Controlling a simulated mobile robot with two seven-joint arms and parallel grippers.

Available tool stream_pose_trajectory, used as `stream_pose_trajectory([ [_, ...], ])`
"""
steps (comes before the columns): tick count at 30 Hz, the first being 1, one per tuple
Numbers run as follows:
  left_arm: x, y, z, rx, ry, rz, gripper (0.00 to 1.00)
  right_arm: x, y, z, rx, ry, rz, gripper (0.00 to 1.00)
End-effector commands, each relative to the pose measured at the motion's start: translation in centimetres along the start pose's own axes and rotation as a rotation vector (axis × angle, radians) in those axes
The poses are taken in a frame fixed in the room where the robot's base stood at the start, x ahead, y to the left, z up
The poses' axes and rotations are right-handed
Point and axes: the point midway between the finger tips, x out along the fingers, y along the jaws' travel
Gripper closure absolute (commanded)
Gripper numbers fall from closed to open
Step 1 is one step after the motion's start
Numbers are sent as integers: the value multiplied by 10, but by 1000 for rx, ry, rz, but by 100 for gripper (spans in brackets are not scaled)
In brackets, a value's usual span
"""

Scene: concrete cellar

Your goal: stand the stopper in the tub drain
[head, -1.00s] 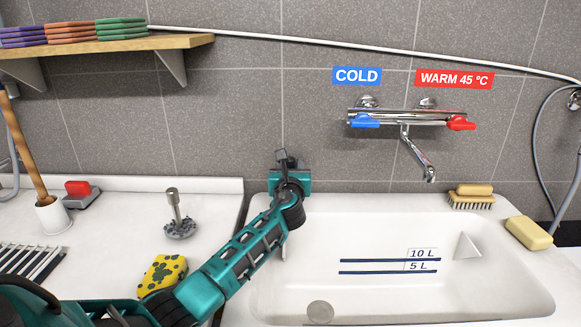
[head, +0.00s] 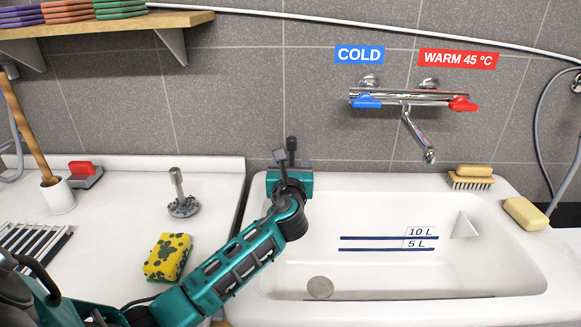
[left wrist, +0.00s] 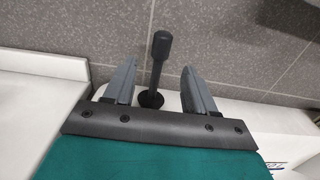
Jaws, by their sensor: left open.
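A dark post with a thick knob (left wrist: 162,45) and a round foot stands between the fingers in the left wrist view; I cannot tell for sure that it is the stopper. My left gripper (left wrist: 160,82) is open around it, with gaps on both sides. In the head view the left gripper (head: 286,158) is at the tub's back left corner. The white tub (head: 400,205) has a round grey drain (head: 320,288) in its floor, at the front left. A grey metal piece with an upright stem and lobed base (head: 181,200) stands on the counter. My right gripper is not in view.
A yellow sponge (head: 168,256), a rack (head: 30,245) and a brush in a white cup (head: 58,197) are on the left counter. A scrubbing brush (head: 470,178) and a soap bar (head: 526,213) sit on the tub rim. The tap (head: 415,105) hangs above the tub.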

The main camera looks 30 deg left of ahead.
Motion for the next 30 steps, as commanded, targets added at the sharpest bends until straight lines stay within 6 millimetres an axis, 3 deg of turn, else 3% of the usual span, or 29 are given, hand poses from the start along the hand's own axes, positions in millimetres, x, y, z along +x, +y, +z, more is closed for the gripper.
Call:
stream_pose_trajectory([
  [3,-18,0,0,-1,1,-1,44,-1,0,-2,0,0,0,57],
  [9,-32,0,0,-1,0,0,44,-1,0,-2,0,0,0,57],
  [30,-33,0,0,-1,0,1,44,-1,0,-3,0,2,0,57],
])
